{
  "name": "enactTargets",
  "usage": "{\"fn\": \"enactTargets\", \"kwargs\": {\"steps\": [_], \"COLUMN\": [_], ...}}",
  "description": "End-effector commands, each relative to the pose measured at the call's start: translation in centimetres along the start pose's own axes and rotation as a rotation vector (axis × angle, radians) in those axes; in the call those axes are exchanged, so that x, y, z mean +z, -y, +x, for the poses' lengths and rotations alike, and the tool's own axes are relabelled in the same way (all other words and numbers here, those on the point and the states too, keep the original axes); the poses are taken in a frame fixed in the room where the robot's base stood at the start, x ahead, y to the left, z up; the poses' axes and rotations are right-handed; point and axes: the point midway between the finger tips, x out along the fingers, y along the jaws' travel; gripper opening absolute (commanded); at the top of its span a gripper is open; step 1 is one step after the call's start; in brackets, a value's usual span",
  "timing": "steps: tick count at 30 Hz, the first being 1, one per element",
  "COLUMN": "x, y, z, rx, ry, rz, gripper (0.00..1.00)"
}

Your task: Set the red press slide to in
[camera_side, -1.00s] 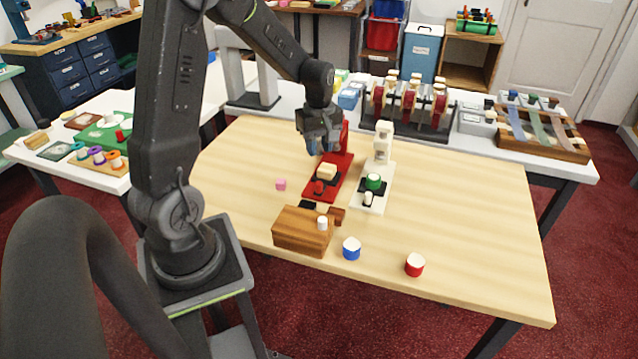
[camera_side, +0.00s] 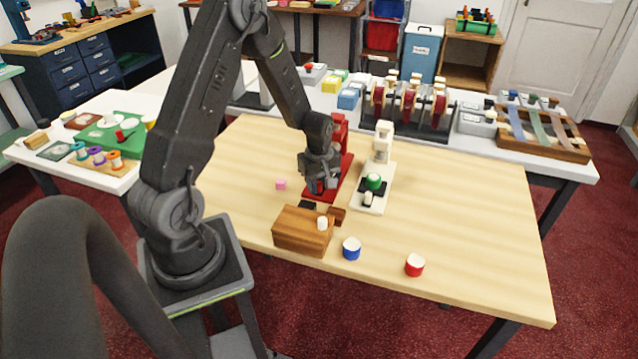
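The red press (camera_side: 341,168) stands on the wooden table, with its upright at the back and its red base running toward the front. My gripper (camera_side: 318,187) is low over the front part of this base and hides the press's slide and the block seen there before. I cannot tell whether the fingers touch the slide, or whether they are open or shut. A white press (camera_side: 383,160) stands just right of the red one, with a green knob (camera_side: 373,181) on its base.
A wooden box (camera_side: 302,232) with a white knob stands in front of the red press. A blue-sided round piece (camera_side: 351,248) and a red-sided one (camera_side: 414,265) are near the front edge. The table's right side is clear.

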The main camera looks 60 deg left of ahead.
Motion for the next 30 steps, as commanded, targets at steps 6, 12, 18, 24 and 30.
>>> {"fn": "enactTargets", "kwargs": {"steps": [6,12,18,24,30], "x": [0.0,0.0,0.0,-1.3,-2.9], "y": [0.0,0.0,0.0,-1.3,-2.9], "z": [0.0,0.0,-0.1,0.0,0.0], "rx": [0.0,0.0,0.0,0.001,0.001], "ry": [0.0,0.0,0.0,0.0,0.0], "rz": [0.0,0.0,0.0,-0.001,-0.001], "gripper": [0.15,0.0,0.0,0.0,0.0]}}
